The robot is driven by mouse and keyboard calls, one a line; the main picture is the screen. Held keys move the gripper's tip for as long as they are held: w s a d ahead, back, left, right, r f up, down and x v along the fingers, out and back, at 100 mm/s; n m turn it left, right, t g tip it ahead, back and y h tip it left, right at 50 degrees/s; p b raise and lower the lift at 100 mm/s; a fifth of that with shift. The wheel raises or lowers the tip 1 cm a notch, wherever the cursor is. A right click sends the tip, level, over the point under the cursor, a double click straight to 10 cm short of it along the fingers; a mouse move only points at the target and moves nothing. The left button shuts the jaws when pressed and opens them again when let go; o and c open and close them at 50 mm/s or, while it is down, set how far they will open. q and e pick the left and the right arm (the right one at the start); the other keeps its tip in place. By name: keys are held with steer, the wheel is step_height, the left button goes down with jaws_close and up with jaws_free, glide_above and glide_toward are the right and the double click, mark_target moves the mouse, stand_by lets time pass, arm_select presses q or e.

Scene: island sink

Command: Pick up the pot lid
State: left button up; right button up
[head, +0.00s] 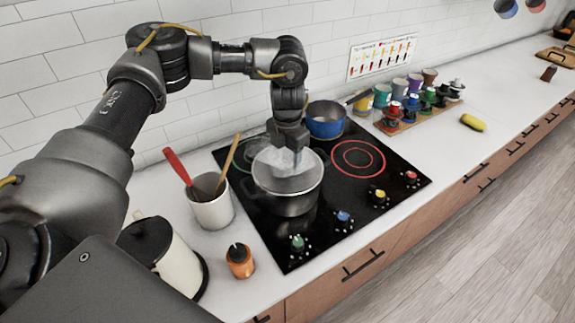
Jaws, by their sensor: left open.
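A dark metal pot (290,202) stands on the black cooktop (372,190). A pale, see-through patch, seemingly a glass pot lid (268,160), shows at the pot's mouth. Its edge and knob are hard to make out. My left gripper (294,160) points down right over the pot, its fingers at the lid's middle. It is open; I cannot tell whether the fingers touch the lid or stand around its knob. My right gripper is not in view.
A blue pot (326,121) stands close behind on the cooktop. A white utensil crock (212,207), a kettle (165,256) and an orange shaker (240,261) stand to the left. Colored cups and bottles (420,105) line the back. The counter right of the cooktop is mostly clear, with a yellow item (473,122).

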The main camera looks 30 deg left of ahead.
arm_select(q)
steer(key=shift+w, duration=0.1)
steer(key=c, duration=1.2)
jaws_close()
steer(key=shift+w+r+b, duration=0.1)
steer(key=shift+r+b, duration=0.4)
steer(key=shift+b, duration=0.25)
steer(key=s+d+r+b, duration=0.5)
steer(key=d+r, duration=0.7)
steer(key=d, duration=0.1)
